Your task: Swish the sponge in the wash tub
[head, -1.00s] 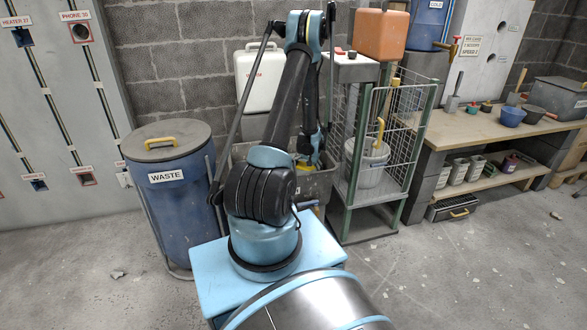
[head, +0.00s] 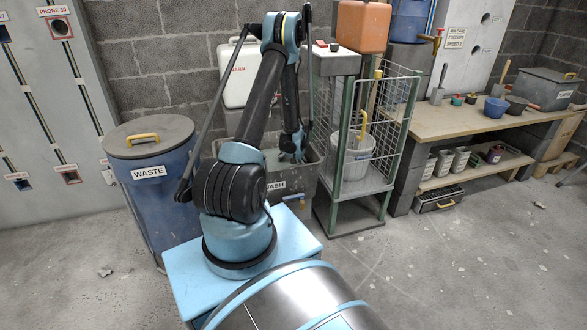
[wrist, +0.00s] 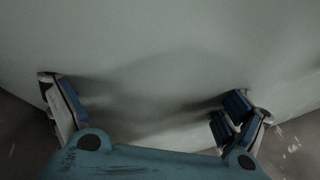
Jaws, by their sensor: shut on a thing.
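The grey wash tub (head: 303,188) stands against the block wall, behind my arm in the head view, with a WASH label on its front. My gripper (head: 292,156) points down inside the tub, low at the water. In the wrist view my gripper (wrist: 148,98) shows its blue-padded fingers wide apart, shut on the sponge. The sponge itself cannot be made out; the murky water and shadow between the fingers hide it.
A green-framed wire cage (head: 375,130) with a white bucket (head: 352,160) stands just right of the tub. A blue WASTE bin (head: 160,200) stands left. A white WARM container (head: 240,75) is behind the tub.

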